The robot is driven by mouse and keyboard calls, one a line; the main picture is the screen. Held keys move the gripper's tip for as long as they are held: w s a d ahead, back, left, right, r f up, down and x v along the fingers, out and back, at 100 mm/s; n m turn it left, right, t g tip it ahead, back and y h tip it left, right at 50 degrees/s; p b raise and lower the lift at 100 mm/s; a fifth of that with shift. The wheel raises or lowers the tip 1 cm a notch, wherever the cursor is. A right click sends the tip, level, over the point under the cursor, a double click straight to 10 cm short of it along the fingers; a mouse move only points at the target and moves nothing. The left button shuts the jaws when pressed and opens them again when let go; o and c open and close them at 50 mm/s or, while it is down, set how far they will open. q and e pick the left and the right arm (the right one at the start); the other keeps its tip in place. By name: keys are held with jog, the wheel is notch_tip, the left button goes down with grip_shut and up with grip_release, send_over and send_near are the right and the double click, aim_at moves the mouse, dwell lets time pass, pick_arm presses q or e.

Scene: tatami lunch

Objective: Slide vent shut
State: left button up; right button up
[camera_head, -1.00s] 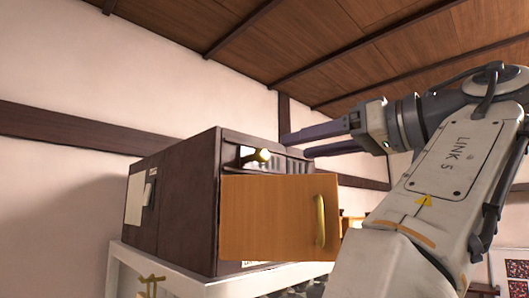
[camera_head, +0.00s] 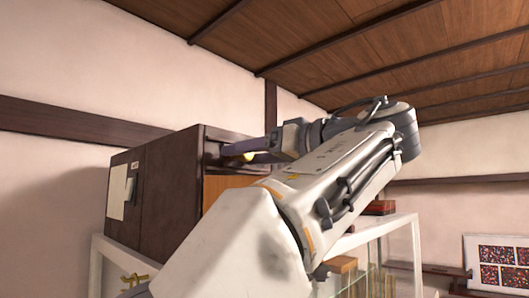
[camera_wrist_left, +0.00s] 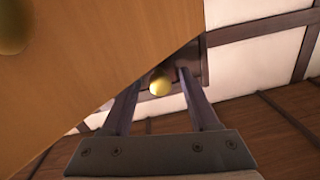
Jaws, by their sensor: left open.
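The vent's round brass knob (camera_head: 249,157) shows beside my fingers at the upper front of the dark brown cabinet (camera_head: 165,190). My left gripper (camera_head: 240,148) is in front of the vent area, pointing left. In the left wrist view the brass knob (camera_wrist_left: 159,83) appears between the two open fingers. I cannot tell whether a finger touches it. The vent's slats and opening are mostly hidden by my gripper and arm. My right gripper is not in view.
The cabinet's orange wooden door (camera_head: 222,186) is close below my gripper and fills the upper left of the wrist view, with its brass handle (camera_wrist_left: 14,24) at the corner. A white-framed glass case (camera_head: 372,250) stands right. A patterned panel (camera_head: 500,262) is at far right.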

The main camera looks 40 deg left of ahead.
pick_arm(q)
grip_shut()
dwell(1.4)
